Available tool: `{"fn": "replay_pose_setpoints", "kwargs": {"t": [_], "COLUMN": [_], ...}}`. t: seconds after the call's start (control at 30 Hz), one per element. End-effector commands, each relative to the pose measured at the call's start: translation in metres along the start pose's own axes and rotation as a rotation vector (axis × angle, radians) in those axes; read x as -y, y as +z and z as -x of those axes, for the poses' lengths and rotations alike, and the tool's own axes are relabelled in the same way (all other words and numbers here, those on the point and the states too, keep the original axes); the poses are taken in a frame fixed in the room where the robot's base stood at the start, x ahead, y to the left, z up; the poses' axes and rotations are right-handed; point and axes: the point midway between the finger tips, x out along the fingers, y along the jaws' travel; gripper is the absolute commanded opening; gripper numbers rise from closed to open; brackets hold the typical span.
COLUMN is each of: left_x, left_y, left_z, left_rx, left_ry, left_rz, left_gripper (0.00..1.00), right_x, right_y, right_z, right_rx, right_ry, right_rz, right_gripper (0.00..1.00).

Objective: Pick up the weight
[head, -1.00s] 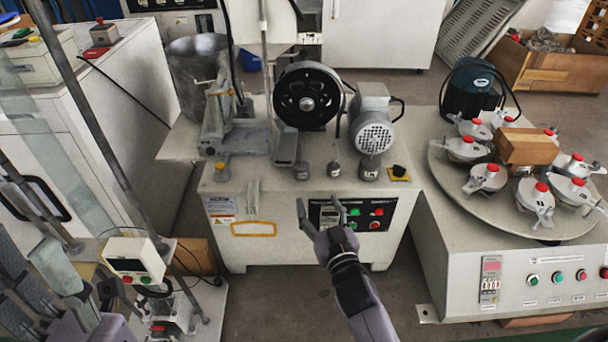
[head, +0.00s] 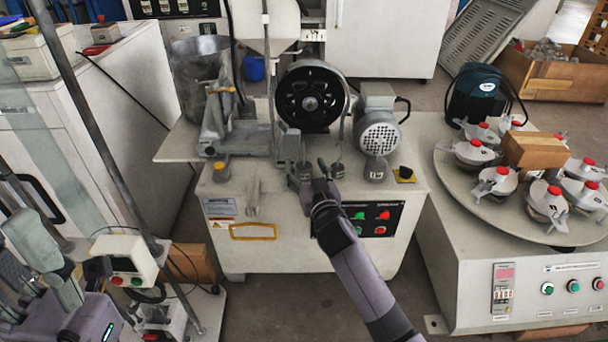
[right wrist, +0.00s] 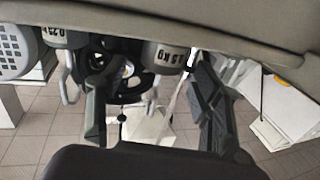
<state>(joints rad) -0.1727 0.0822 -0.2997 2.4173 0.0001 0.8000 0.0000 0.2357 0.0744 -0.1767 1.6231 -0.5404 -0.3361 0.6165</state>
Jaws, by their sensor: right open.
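Several small grey cylindrical weights stand in a row on the machine's top edge, below the motor and black wheel. The left one (head: 304,172) and the right one (head: 376,171) show on either side of a middle one (head: 337,169). My right gripper (head: 321,172) is open at the left and middle weights and partly covers them. In the right wrist view, a weight marked ".5 KG" (right wrist: 172,56) with a hook lies between the spread fingers (right wrist: 150,95). A "0.25" weight (right wrist: 52,25) is left of them. My left gripper (head: 48,265) is at lower left, its jaws unclear.
The black wheel (head: 312,98) and grey motor (head: 377,127) stand just behind the weights. A turntable (head: 475,200) with several red-capped pots is at right. A metal pole (head: 95,125) stands at left. Floor shows between the machines.

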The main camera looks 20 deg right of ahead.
Motion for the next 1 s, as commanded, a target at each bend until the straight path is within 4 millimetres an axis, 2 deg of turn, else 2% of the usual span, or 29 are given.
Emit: {"fn": "replay_pose_setpoints", "kwargs": {"t": [0.23, 1.0], "left_x": [-0.0001, -0.0003], "left_y": [0.0002, 0.0000], "left_z": [-0.0005, -0.0003], "left_rx": [0.000, 0.000], "left_ry": [0.000, 0.000], "left_rz": [0.000, 0.001], "left_gripper": [0.42, 0.42], "right_x": [-0.0002, -0.0001], "right_y": [0.0001, 0.0002], "right_z": [-0.0010, -0.0008], "right_rx": [0.001, 0.001], "right_ry": [0.000, 0.000], "right_rz": [0.000, -0.001], "right_gripper": [0.58, 0.07]}}
